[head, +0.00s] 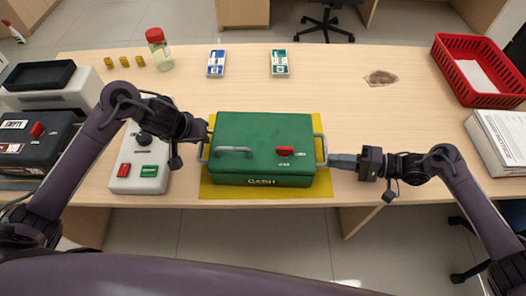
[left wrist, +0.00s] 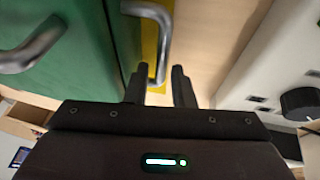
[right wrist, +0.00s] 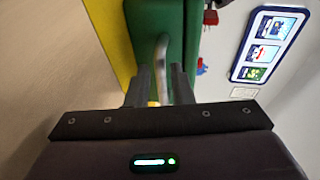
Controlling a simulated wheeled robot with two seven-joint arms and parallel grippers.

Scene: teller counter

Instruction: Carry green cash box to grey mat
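The green cash box (head: 262,148) stands upright and closed on a yellow mat (head: 265,191) at the front middle of the counter. It has a metal handle on each side. My left gripper (head: 207,139) is at the left side handle (left wrist: 158,30), which lies between its parted fingers in the left wrist view (left wrist: 159,82). My right gripper (head: 332,161) is at the right side handle (right wrist: 162,62). In the right wrist view its fingers (right wrist: 161,82) stand apart on both sides of that handle. I cannot make out a grey mat.
A grey device (head: 140,160) with red and green buttons stands left of the box. A black box (head: 38,135) is further left. A jar (head: 160,50) and two card packs (head: 216,63) (head: 279,63) are behind. A red basket (head: 480,70) is back right. The counter right of centre is mostly clear.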

